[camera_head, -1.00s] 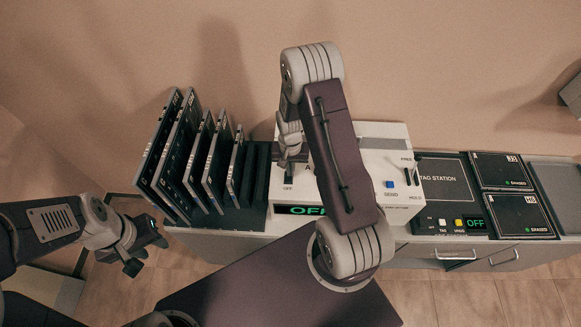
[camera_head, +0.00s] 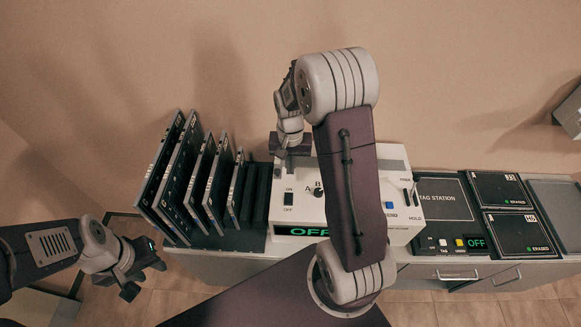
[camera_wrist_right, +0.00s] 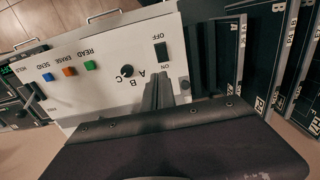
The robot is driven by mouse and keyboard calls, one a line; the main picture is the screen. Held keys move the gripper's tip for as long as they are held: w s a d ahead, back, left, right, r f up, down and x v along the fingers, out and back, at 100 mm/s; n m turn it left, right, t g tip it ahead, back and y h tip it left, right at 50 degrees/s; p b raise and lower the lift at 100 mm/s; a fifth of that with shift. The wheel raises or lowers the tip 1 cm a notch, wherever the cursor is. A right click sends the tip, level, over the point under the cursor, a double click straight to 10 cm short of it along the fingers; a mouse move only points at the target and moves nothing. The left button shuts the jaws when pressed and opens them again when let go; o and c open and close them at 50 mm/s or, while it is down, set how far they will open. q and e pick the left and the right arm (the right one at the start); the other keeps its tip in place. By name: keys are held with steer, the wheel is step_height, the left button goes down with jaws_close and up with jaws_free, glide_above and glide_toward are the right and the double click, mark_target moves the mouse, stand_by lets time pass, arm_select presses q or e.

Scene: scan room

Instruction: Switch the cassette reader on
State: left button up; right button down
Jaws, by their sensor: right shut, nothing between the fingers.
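The cassette reader (camera_head: 350,165) is a white box on the counter, and its green display (camera_head: 303,231) reads OFF. Its dark rocker switch (camera_head: 289,198), between ON and OFF labels, is at the left of its face. In the right wrist view the switch (camera_wrist_right: 161,50) shows clear of the fingers. My right gripper (camera_head: 289,160) is shut and empty, above the reader's back left part. In its wrist view the closed fingertips (camera_wrist_right: 157,88) are near the ON label, apart from the switch. My left gripper (camera_head: 148,275) is open and empty, left of the counter.
Several upright dark cassettes (camera_head: 205,172) stand in a rack left of the reader. The reader also has a knob (camera_wrist_right: 127,71), colored buttons (camera_wrist_right: 89,66) and a lever. The tag station (camera_head: 440,195) and flat cassettes (camera_head: 500,190) lie to the right. My right arm hides the reader's middle.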

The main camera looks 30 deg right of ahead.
steer(key=shift+s+r, duration=0.1)
steer(key=shift+r, duration=0.05)
steer(key=shift+w+d+f+b, duration=0.2)
steer(key=shift+w+d+b, duration=0.4)
steer(key=shift+b, duration=0.4)
steer(key=p, duration=0.3)
glide_toward(289, 198)
steer(key=f, duration=0.2)
steer(key=w+d+f, duration=0.1)
steer(key=d+f, duration=0.1)
steer(key=f, duration=0.1)
steer(key=shift+w+f, duration=0.25)
steer(key=shift+f, duration=0.05)
steer(key=shift+f+p, duration=0.3)
steer(key=shift+f, duration=0.35)
